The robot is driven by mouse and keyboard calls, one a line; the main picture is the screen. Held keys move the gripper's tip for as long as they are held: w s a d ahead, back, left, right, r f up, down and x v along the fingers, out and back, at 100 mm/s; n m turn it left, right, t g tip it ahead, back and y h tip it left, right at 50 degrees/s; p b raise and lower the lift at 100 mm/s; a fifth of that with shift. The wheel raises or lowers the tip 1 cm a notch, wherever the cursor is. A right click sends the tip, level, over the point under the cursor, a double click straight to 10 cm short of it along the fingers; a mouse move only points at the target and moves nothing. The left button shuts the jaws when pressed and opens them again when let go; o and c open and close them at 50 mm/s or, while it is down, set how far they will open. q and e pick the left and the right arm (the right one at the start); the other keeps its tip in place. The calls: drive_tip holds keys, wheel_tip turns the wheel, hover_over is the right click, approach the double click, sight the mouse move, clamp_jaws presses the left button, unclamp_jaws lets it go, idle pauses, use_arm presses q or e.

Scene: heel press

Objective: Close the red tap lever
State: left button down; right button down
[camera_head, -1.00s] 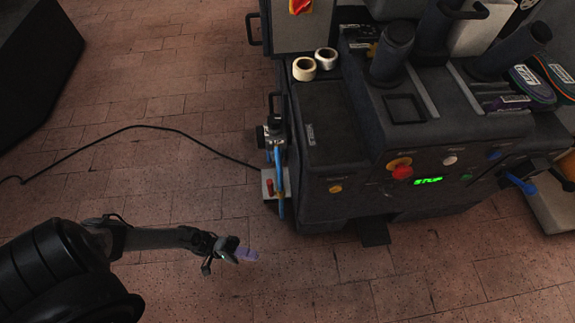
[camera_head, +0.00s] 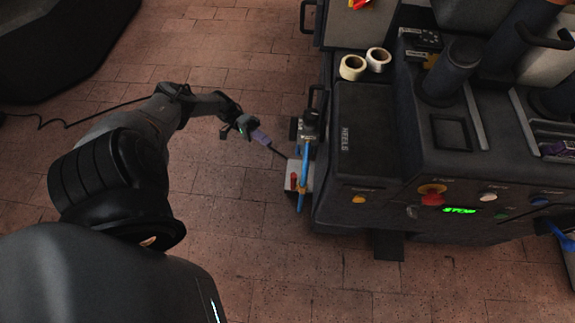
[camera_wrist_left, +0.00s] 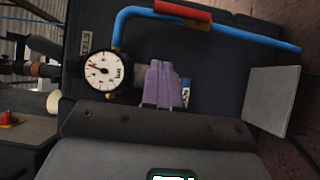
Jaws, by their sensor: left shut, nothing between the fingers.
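The red tap lever (camera_head: 293,182) sits on the blue pipe (camera_head: 303,170) at the left side of the dark machine. In the left wrist view the red lever (camera_wrist_left: 183,12) lies nearly along the blue pipe (camera_wrist_left: 235,34), at the top edge. My left gripper (camera_head: 262,138), with purple fingers, is to the left of the pipe and apart from the lever. In the wrist view its fingers (camera_wrist_left: 161,85) are together and empty, below the lever in the picture, in front of the machine's side. My right gripper is not in view.
A round pressure gauge (camera_wrist_left: 101,70) is beside the pipe. A grey plate (camera_wrist_left: 272,95) stands out at the right of the wrist view. Two tape rolls (camera_head: 365,65) rest on the machine. A black cable (camera_head: 72,122) crosses the brick floor.

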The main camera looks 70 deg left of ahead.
use_arm(q)
drive_tip(key=shift+d, duration=0.65)
approach(293, 182)
drive_tip(key=shift+w+d, duration=1.75)
drive_tip(key=shift+w, duration=0.45)
drive_tip(key=shift+d+r, duration=0.15)
drive_tip(key=shift+r, duration=0.25)
